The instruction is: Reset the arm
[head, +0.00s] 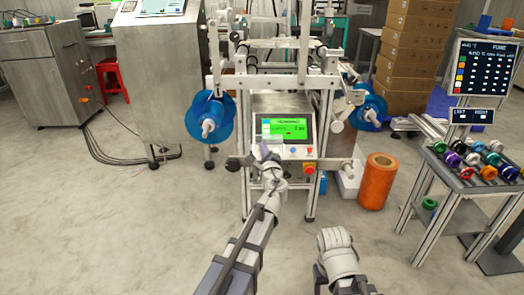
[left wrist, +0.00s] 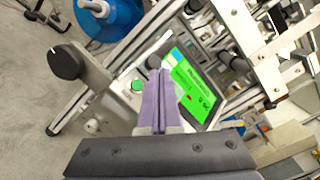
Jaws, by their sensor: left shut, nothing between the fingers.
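My left gripper (head: 264,152) is extended forward, just in front of the machine's control panel. Its purple fingers (left wrist: 158,100) are shut with nothing between them, in front of the green screen (left wrist: 192,85) in the left wrist view. In the head view the green screen (head: 284,128) shows on the panel, with a blue and a red button below it. I cannot tell whether the fingertips touch the panel.
A blue reel (head: 209,115) sits on the machine's left side and another blue reel (head: 368,105) on its right. An orange spool (head: 376,182) stands on the floor. A cart (head: 470,172) with several coloured spools is at the right.

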